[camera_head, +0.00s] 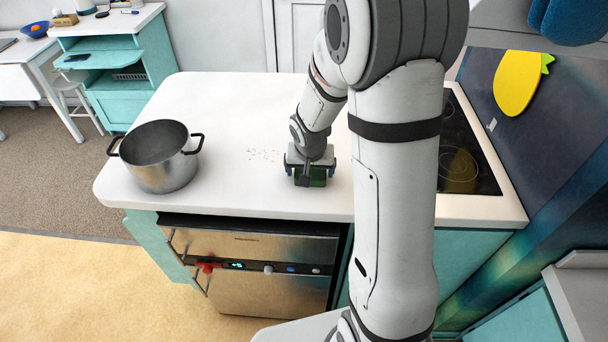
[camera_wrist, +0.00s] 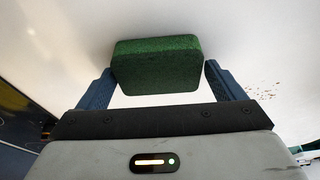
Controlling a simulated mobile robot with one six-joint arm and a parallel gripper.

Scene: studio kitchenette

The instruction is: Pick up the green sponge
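The green sponge (camera_wrist: 157,65) is a rounded block on the white countertop, in the upper middle of the wrist view. In the head view only part of the sponge (camera_head: 318,181) shows beneath my gripper. My gripper (camera_wrist: 160,72) points down at the sponge, with one blue finger at each side of it. The fingers are apart, about as wide as the sponge, with a thin gap visible at the right finger. In the head view my gripper (camera_head: 311,178) is low over the counter and hides most of the sponge.
A steel pot (camera_head: 160,160) with two dark handles stands on the counter (camera_head: 230,110) at the left. Crumbs (camera_head: 264,154) lie left of my gripper. A black cooktop (camera_head: 462,150) is at the right. A steel oven (camera_head: 255,265) sits below the counter's front edge.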

